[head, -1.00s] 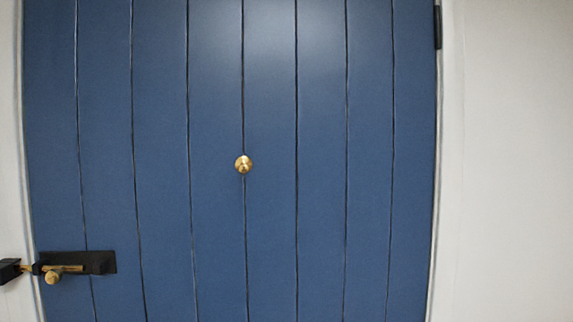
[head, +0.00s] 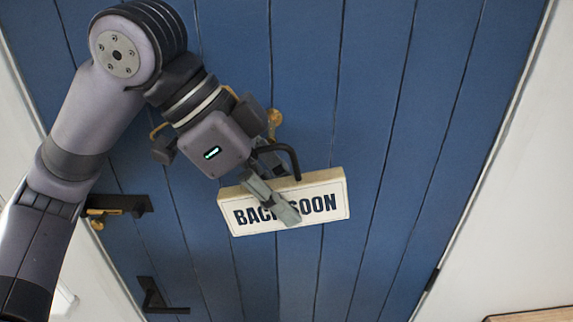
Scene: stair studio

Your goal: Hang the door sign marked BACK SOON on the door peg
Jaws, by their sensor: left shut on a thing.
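The door sign (head: 325,205) is a cream board with dark letters reading BACK SOON, partly covered by a gripper finger. A dark curved hanger (head: 290,155) rises from its top edge. My left gripper (head: 275,198) is shut on the sign near its top middle and holds it slightly tilted in front of the blue door. The brass door peg (head: 274,118) shows just above the hanger, partly hidden by my wrist. The hanger looks apart from the peg, though the depth between them is hard to tell. My right gripper is not in view.
The blue plank door (head: 390,130) fills most of the view. A black latch with brass parts (head: 125,204) is at its left edge, with a black bracket (head: 155,298) below. A wooden edge (head: 530,315) shows at the bottom right.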

